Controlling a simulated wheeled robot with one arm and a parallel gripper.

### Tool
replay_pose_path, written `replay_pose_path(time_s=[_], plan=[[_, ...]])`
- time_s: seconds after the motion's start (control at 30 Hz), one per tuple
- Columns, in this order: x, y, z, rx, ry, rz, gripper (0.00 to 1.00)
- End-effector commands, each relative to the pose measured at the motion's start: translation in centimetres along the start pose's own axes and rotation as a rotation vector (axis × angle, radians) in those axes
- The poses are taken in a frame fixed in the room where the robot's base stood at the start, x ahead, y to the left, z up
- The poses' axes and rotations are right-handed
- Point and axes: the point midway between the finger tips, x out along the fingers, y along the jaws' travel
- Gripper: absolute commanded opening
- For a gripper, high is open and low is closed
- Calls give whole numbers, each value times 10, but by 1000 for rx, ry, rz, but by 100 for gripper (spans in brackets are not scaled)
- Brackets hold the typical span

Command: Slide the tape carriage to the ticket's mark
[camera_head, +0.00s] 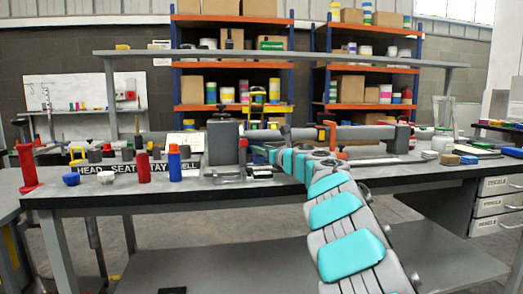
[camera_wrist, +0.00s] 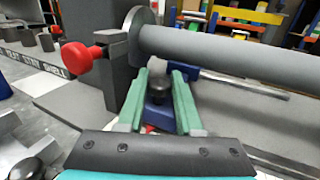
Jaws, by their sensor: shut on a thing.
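In the wrist view my gripper (camera_wrist: 160,74) has its two green fingers on either side of a black round knob (camera_wrist: 158,88). The knob sits on a small blue block (camera_wrist: 158,115), which looks like the tape carriage, low beside a thick grey tube (camera_wrist: 230,58). A thin metal rod (camera_wrist: 245,84) runs off to the right of the fingers. In the head view my gripper (camera_head: 258,155) reaches in at the left end of the grey tube (camera_head: 290,133), and the carriage is hard to make out there. I cannot read any ticket or mark.
A dark upright block (camera_wrist: 102,45) with a red knob (camera_wrist: 80,63) stands left of my fingers. An orange clamp (camera_head: 326,131) sits along the tube.

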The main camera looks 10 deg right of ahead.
Motion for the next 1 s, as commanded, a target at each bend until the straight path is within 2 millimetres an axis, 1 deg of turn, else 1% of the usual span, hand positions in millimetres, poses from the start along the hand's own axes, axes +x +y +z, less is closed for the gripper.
replay_pose_path(time_s=[0.77,0.87,1.0], plan=[[0,-1,0,0,1,0,0],[-4,-11,0,2,0,-1,0],[-14,-36,-1,4,1,-5,0]])
